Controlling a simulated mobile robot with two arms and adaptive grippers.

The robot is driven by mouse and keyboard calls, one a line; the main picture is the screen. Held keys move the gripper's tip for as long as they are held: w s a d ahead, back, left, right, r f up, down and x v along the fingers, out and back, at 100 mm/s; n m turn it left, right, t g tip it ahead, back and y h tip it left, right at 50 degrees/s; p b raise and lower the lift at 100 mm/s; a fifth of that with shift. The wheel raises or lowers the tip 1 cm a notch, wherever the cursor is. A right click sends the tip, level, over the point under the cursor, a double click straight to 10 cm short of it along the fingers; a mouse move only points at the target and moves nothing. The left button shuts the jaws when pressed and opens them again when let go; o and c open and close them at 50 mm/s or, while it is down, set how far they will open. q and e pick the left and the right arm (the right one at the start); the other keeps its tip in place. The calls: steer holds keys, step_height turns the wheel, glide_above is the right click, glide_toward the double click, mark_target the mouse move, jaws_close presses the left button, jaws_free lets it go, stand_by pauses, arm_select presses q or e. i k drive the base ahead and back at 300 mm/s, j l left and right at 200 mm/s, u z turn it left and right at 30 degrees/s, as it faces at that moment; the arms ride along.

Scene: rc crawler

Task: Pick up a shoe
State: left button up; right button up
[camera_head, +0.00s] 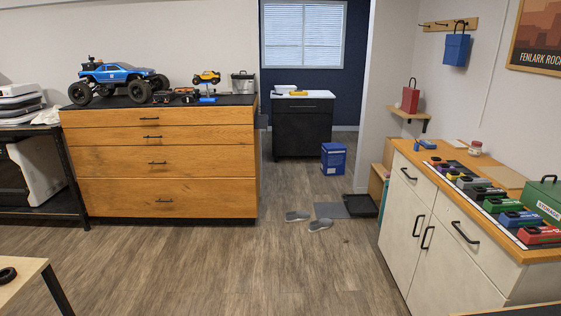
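Two grey shoes lie on the wood floor near the middle of the camera_head view. One shoe (297,216) is a little farther and to the left. The other shoe (320,225) is closer and to the right, near the front edge of a grey mat (333,210). The shoes lie apart from each other. Neither of my grippers shows in this view.
A wooden drawer cabinet (160,190) with a blue toy truck (118,74) on top stands left of the shoes. A white cabinet (428,240) stands right. A blue box (334,158) and a black tray (361,205) sit behind the shoes. The floor (230,270) in front is clear.

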mark_target(292, 216)
steer(key=i+z, duration=0.1)
steer(key=i, duration=0.7)
steer(key=i+j+z, duration=0.1)
steer(key=i, duration=0.65)
steer(key=i+j, duration=0.15)
steer(key=i, duration=0.65)
steer(key=l+z, duration=0.05)
